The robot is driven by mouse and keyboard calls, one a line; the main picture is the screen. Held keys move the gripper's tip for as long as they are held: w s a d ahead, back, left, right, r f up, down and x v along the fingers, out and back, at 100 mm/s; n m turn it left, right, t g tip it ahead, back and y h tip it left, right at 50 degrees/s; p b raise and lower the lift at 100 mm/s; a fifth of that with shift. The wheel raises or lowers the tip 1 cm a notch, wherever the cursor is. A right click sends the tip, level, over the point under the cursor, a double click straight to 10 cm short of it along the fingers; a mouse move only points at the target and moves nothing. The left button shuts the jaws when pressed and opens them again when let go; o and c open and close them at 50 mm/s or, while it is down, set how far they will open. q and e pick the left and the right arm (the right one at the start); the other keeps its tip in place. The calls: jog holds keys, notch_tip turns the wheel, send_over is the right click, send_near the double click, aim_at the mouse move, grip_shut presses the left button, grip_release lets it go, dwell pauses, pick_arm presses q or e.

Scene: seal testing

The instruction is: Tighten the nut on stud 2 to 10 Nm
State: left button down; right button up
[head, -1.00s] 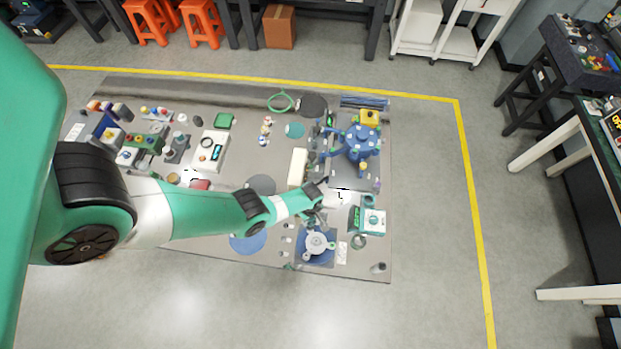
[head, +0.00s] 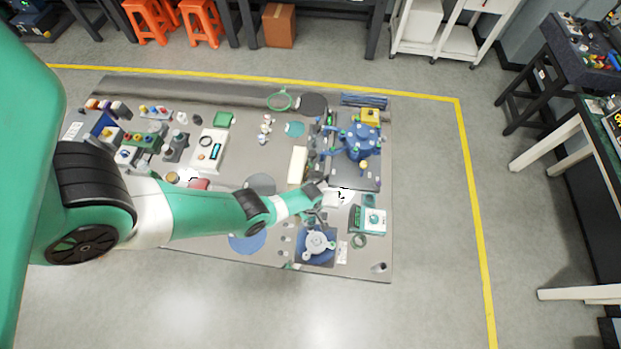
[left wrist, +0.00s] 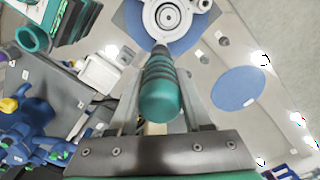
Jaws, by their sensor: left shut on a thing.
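My left gripper (head: 318,207) is shut on a teal-handled tool (left wrist: 161,88), above the near right part of the mat. In the left wrist view the tool lies between my two fingers (left wrist: 160,103), its far end toward a pale round flange (left wrist: 169,14). I cannot tell whether the tool touches the flange. In the head view the flange (head: 317,242) is three-lobed and sits on a blue base (head: 303,259), just below my gripper. Stud 2 and its nut are too small or hidden to make out. My right gripper is out of view.
A blue multi-armed fixture (head: 359,142) stands on a grey plate behind and right of my gripper. A teal and white device (head: 372,221) stands right of the flange. A blue disc (head: 246,244) lies left of it. Several small parts crowd the mat's left side.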

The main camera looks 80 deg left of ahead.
pick_arm(q)
jog(key=shift+f+b, duration=0.5)
jog(key=shift+f, duration=0.05)
dwell(1.5)
notch_tip(320, 180, up, 5)
jog(key=p, duration=0.5)
jog(key=shift+w, duration=0.1)
dwell(0.4)
